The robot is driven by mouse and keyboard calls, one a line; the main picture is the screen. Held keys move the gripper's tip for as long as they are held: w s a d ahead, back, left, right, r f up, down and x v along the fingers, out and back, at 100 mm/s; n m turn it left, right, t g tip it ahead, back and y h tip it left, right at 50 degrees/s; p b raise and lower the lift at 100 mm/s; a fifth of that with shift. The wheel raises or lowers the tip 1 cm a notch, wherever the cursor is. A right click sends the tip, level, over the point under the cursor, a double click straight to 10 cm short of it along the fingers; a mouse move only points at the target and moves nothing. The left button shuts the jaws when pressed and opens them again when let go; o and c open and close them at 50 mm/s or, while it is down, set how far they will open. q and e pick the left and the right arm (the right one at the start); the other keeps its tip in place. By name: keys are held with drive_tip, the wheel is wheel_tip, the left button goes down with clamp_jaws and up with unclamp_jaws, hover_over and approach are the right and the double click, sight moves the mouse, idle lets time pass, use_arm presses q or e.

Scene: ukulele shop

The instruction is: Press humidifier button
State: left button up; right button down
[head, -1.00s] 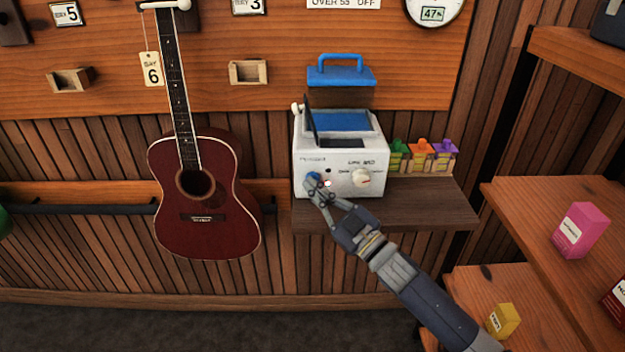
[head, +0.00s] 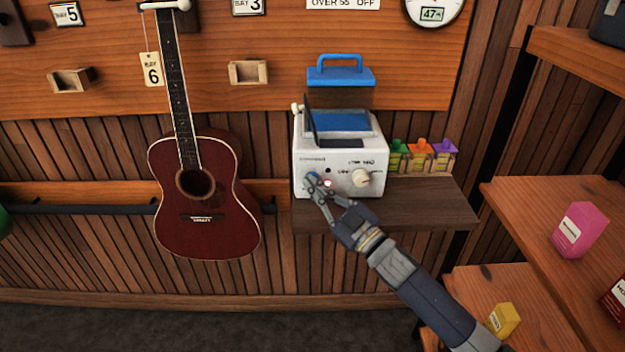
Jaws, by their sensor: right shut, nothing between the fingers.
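The humidifier (head: 345,180) is a white box with a blue top area, standing on a dark wooden shelf. Its front has a blue button (head: 313,176) at the left, a small red-lit spot (head: 328,184) beside it and a cream knob (head: 361,178) at the right. My right gripper (head: 314,183) is shut and empty, its fingertips at the blue button and partly covering it. I cannot tell how far the button is pushed in. My left gripper is not in view.
Three small bottles with green, orange and purple tops (head: 420,158) stand right of the humidifier on the shelf (head: 430,205). A blue-handled lid (head: 341,76) is above it. A red guitar (head: 200,205) hangs at left. Shelves with boxes (head: 578,229) are at right.

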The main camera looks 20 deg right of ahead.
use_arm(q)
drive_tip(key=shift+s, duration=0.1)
use_arm(e)
drive_tip(key=shift+w+d+r, duration=0.25)
drive_tip(key=shift+d+r, duration=0.1)
drive_tip(key=shift+r, duration=0.25)
idle(0.7)
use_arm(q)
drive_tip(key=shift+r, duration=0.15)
use_arm(e)
drive_tip(key=shift+s+a, duration=0.1)
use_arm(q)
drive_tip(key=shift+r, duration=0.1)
use_arm(e)
drive_tip(key=shift+f, duration=0.15)
drive_tip(key=shift+s+a, duration=0.1)
drive_tip(key=shift+s+a+f+p, duration=0.25)
drive_tip(key=shift+s+p, duration=0.1)
drive_tip(key=shift+p, duration=0.3)
use_arm(q)
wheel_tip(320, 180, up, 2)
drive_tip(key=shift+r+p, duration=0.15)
drive_tip(key=shift+p, duration=0.55)
use_arm(e)
drive_tip(key=s, duration=0.2)
drive_tip(key=s+a, duration=0.1)
drive_tip(key=s, duration=0.1)
drive_tip(key=shift+s+a+f, duration=0.1)
drive_tip(key=shift+s+f, duration=0.1)
drive_tip(key=shift+s, duration=0.1)
